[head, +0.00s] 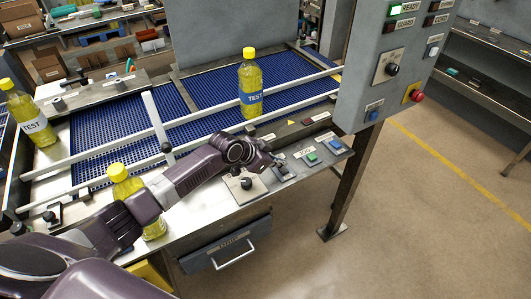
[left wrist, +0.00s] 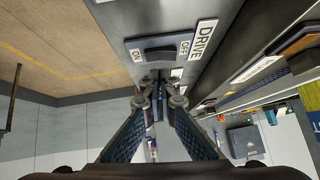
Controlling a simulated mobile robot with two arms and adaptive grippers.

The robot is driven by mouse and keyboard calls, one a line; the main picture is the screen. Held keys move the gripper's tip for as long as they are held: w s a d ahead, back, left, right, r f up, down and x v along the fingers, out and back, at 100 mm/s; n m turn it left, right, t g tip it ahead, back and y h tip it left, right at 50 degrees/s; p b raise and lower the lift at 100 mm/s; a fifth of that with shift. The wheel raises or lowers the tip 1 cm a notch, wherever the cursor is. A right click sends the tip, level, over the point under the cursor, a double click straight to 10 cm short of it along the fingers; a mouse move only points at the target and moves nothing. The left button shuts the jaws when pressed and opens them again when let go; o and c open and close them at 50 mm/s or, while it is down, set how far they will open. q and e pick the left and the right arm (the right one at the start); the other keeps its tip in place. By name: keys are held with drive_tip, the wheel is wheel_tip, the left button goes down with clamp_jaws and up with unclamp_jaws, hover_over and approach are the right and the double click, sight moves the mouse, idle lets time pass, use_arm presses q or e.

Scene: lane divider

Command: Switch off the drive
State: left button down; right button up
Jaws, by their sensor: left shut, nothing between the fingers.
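The drive switch, a dark rocker (left wrist: 160,55) on a grey plate, shows in the left wrist view. It has an ON label (left wrist: 136,55) at its left, an OFF label (left wrist: 184,48) at its right and a DRIVE sign (left wrist: 204,38) beyond that. My left gripper (left wrist: 158,82) is shut and empty, its tips close to the rocker's edge; I cannot tell if they touch. In the head view the left gripper (head: 275,168) is over the console's front ledge, partly covering the switch plate. Which side of the rocker is pressed is unclear. My right gripper is not in view.
A black knob (head: 246,183) stands left of the gripper; green (head: 312,157) and blue (head: 336,145) buttons are right of it. A control box (head: 350,90) has a red stop button (head: 416,95). Yellow TEST bottles (head: 250,85) stand around the blue conveyor (head: 200,105).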

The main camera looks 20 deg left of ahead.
use_arm(q)
wheel_tip(320, 180, up, 2)
drive_tip(key=shift+d+r+p, duration=0.1)
drive_tip(key=shift+p, duration=0.4)
drive_tip(key=shift+s+a, duration=0.2)
drive_tip(key=shift+s, duration=0.15)
drive_tip(key=b+v, duration=0.3)
drive_tip(key=v, duration=0.6)
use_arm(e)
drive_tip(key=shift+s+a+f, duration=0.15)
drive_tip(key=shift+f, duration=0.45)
use_arm(q)
drive_tip(key=shift+r, duration=0.2)
